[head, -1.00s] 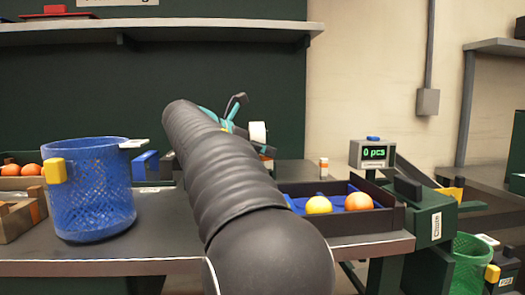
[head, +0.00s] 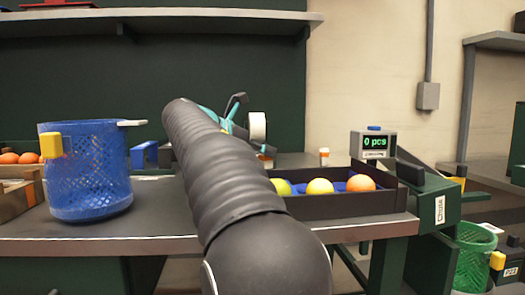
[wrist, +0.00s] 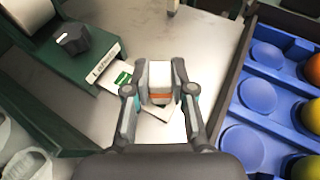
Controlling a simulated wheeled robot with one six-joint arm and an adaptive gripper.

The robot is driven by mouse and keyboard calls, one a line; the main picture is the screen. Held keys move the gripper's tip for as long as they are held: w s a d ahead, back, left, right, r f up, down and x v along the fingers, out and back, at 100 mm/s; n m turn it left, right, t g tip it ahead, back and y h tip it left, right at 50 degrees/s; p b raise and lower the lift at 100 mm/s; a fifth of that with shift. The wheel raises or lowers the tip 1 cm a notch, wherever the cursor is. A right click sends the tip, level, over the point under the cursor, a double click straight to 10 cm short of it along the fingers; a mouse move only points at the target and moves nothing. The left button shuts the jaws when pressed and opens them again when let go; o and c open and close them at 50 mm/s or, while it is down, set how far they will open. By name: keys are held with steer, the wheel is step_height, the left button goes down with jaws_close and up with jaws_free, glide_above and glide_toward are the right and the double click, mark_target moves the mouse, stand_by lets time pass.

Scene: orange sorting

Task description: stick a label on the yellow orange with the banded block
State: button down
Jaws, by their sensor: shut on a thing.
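In the wrist view my gripper (wrist: 160,82) is shut on the banded block (wrist: 160,97), a pale block with an orange-brown band. It is above the metal counter, beside a white and green label piece (wrist: 122,82) at the dispenser marked "Labels" (wrist: 105,62); I cannot tell whether the block touches it. The yellow orange (head: 320,187) sits in the tray (head: 345,208) between a greenish one (head: 281,187) and an orange one (head: 361,183). It also shows at the wrist view's right edge (wrist: 314,117). In the head view my arm hides the fingertips and block.
Empty blue cups (wrist: 257,96) lie on the tray's near side in the wrist view, right of my gripper. A blue mesh basket (head: 88,180) stands at the counter's left. A "0 pcs" counter display (head: 375,143) is behind the tray. A green basket (head: 472,255) is low right.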

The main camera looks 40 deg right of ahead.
steer(key=shift+f, duration=0.55)
stand_by(0.9)
steer(key=shift+f, duration=0.25)
stand_by(2.0)
step_height(320, 180, up, 6)
steer(key=p, duration=0.6)
steer(key=shift+f+p, duration=0.25)
steer(key=shift+p, duration=0.05)
steer(key=shift+r, duration=0.95)
